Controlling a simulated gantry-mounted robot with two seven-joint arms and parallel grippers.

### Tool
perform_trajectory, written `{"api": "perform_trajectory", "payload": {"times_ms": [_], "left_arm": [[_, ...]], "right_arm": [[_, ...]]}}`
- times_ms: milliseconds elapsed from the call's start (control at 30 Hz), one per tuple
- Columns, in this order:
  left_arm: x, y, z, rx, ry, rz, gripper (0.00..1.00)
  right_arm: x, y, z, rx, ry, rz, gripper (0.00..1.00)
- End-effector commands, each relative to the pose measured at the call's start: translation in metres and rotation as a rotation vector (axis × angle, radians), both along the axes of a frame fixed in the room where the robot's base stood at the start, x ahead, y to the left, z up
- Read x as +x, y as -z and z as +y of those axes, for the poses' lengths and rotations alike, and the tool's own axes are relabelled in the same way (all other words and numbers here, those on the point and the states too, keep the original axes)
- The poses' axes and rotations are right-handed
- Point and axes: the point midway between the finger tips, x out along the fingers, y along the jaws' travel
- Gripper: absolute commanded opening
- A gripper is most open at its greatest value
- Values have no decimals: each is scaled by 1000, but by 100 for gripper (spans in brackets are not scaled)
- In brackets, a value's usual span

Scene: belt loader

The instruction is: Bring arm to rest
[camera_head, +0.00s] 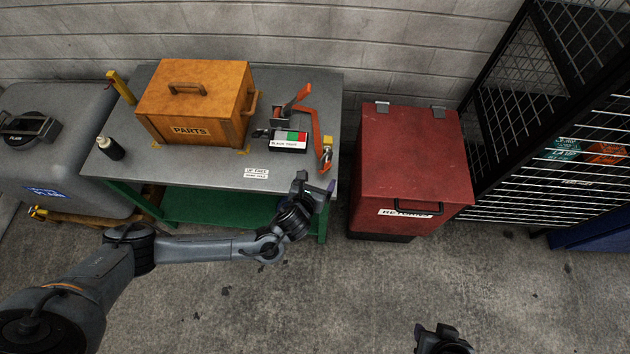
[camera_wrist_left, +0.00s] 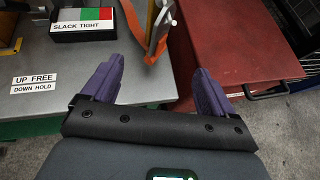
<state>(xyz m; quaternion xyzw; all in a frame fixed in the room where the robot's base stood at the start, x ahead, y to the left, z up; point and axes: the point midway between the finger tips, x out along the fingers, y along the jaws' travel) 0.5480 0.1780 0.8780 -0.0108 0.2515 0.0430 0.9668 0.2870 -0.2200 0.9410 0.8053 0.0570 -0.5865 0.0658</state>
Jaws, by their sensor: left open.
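My left arm comes in from the left, and my left gripper (camera_head: 318,190) hangs in front of the workbench's front right corner. In the left wrist view the gripper (camera_wrist_left: 155,82) shows its two purple fingers spread apart with nothing between them. Beyond the fingers in that view lies the bench corner, with the red box to the right. A dark part of my right arm shows at the bottom edge of the head view; its fingers cannot be made out clearly.
The concrete floor in front is clear.

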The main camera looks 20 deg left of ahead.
Motion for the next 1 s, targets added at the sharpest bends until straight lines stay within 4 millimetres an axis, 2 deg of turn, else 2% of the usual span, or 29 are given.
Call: {"api": "perform_trajectory", "payload": {"times_ms": [167, 333, 500, 600, 700, 767, 867, 1000], "left_arm": [[-12, -6, -1, -1, 0, 1, 87], [-33, 13, -4, -5, 2, 43, 87], [-88, 55, -26, -87, -29, 155, 87], [-123, 61, -51, -214, -73, 228, 87], [-154, 55, -69, -392, -170, 320, 87], [-170, 47, -72, -543, -283, 376, 87], [-194, 29, -60, -828, -553, 452, 87], [-216, 4, -27, -1132, -938, 479, 87]], "right_arm": [[0, -3, 0, 0, 1, 0, 43], [0, -3, 1, 3, 2, -1, 43], [0, -4, 2, 8, 6, -1, 43], [1, -4, 3, 11, 7, -1, 43], [1, -4, 3, 12, 9, 0, 43], [0, -4, 3, 12, 9, 0, 43], [1, -4, 2, 11, 8, 0, 43], [0, -4, 2, 8, 6, -1, 43]]}}
